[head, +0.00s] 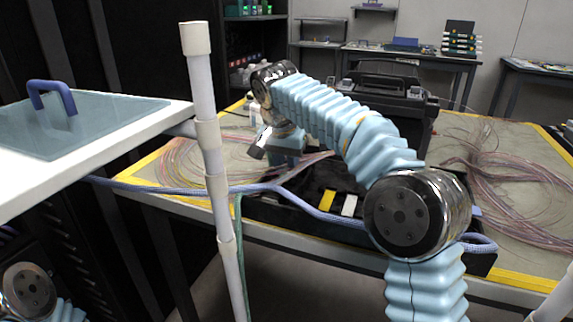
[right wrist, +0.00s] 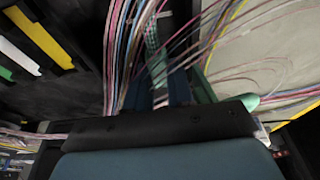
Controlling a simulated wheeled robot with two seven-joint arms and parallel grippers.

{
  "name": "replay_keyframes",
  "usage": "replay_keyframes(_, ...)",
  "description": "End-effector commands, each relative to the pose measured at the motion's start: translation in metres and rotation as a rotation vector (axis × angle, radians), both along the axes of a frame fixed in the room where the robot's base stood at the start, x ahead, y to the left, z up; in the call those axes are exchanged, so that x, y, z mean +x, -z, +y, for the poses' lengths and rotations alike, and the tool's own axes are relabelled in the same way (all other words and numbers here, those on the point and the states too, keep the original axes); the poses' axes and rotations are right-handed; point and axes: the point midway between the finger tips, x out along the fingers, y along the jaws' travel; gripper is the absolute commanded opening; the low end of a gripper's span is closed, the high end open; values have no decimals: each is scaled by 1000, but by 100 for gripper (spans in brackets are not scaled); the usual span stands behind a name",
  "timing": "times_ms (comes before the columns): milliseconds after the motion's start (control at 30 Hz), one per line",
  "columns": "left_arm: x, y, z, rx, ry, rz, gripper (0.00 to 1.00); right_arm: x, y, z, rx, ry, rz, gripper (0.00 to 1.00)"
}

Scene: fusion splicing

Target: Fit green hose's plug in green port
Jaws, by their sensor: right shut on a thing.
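My right gripper (head: 284,160) points down over the black tray on the table, at the end of my right arm. In the right wrist view its blue-grey fingers (right wrist: 160,92) are close together on a slim pale and green piece, which I take for the green hose's plug; it is mostly hidden. A green braided length (right wrist: 152,38) runs up from between them. Green hose (right wrist: 204,86) also shows beside the fingers, and it hangs off the table's front edge in the head view (head: 239,235). I cannot make out the green port. My left gripper is out of view.
The black tray (head: 290,213) holds a yellow strip (head: 327,200) and a white strip (head: 349,205); a green strip (right wrist: 6,71) shows in the right wrist view. A blue hose (head: 318,213) crosses the front. Loose fibres (head: 500,180) and a black case (head: 385,100) lie around.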

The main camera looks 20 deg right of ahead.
Motion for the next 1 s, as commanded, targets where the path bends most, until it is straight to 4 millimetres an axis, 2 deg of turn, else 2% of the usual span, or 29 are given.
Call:
replay_keyframes(267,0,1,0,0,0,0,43,0,4,1,-1,-1,8,0)
replay_keyframes(300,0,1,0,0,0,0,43,0,4,1,-1,0,9,28)
replay_keyframes(433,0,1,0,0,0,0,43,-1,5,1,-2,-1,12,48)
replay_keyframes(767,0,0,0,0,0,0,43,-1,4,1,-2,-1,18,52)
replay_keyframes(867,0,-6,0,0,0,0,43,-1,-6,1,-2,-2,16,52)
replay_keyframes(1000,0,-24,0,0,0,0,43,0,-35,2,0,-3,7,52)
